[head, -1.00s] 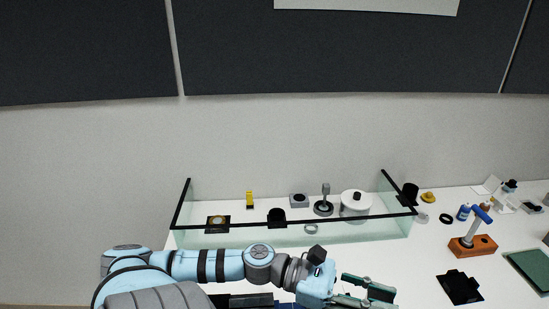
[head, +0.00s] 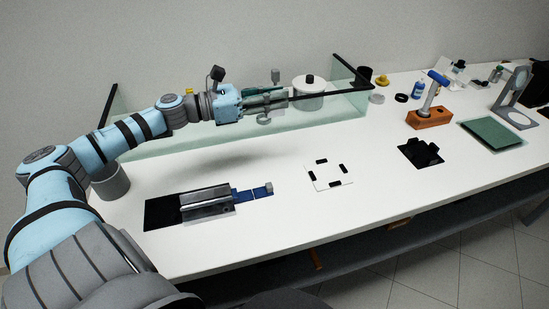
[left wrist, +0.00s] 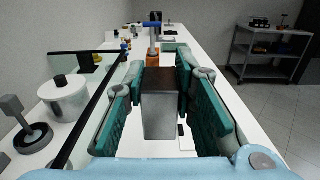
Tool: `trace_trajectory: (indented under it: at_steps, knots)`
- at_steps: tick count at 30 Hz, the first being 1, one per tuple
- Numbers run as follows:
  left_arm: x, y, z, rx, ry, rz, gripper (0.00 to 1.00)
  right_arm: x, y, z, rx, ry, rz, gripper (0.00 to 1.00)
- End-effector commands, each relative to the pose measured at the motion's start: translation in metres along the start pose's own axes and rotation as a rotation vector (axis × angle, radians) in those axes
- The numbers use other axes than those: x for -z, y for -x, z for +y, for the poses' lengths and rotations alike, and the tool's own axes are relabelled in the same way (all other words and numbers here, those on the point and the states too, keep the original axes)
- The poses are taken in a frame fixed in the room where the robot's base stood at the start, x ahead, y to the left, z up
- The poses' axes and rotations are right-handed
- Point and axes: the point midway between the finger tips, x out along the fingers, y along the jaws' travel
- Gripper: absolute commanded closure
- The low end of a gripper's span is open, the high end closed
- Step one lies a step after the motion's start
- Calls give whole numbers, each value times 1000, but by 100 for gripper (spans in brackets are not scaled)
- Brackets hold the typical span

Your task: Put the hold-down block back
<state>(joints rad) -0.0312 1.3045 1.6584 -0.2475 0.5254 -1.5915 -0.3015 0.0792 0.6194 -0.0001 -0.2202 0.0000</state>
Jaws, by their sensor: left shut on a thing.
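My left gripper (left wrist: 160,88) points away along the bench in the left wrist view. It is shut on a grey block with a dark brown top, which I take to be the hold-down block (left wrist: 160,118). In the head view the left gripper (head: 278,97) is above the bench, by the black-edged clear screen; the block is hard to make out there. A metal fixture (head: 207,202) on a black plate, with blue parts at its right end, lies on the bench. My right gripper is not in view.
A clear screen (head: 200,140) with a black rim runs along the back; a white pot (head: 309,95) stands behind it. A white plate with black marks (head: 328,176), a black holder (head: 421,153), an orange block with a blue-handled tool (head: 430,118) and a green mat (head: 493,134) are further right.

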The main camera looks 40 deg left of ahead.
Motion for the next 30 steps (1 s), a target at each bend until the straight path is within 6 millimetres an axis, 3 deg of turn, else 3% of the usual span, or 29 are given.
trace_trajectory:
  at_steps: [1, 3, 6, 9, 14, 19, 29, 30]
  knots:
    - [25, 0, 0, -2, 5, -5, 100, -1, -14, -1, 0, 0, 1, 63]
    - [52, -1, 0, -2, 5, -5, 100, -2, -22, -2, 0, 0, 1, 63]
    - [84, -1, 0, -2, 4, -3, 100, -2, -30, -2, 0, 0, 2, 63]
    - [104, -1, 0, 0, 3, -2, 100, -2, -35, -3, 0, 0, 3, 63]
    - [122, 0, 0, 0, 0, -1, 100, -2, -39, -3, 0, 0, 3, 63]
    - [154, 0, 0, 0, 2, -1, 100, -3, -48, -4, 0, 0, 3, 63]
    - [157, 0, -1, 2, 0, -1, 100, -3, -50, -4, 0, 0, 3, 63]
    - [157, 0, -1, 1, 0, 1, 69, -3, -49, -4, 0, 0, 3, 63]
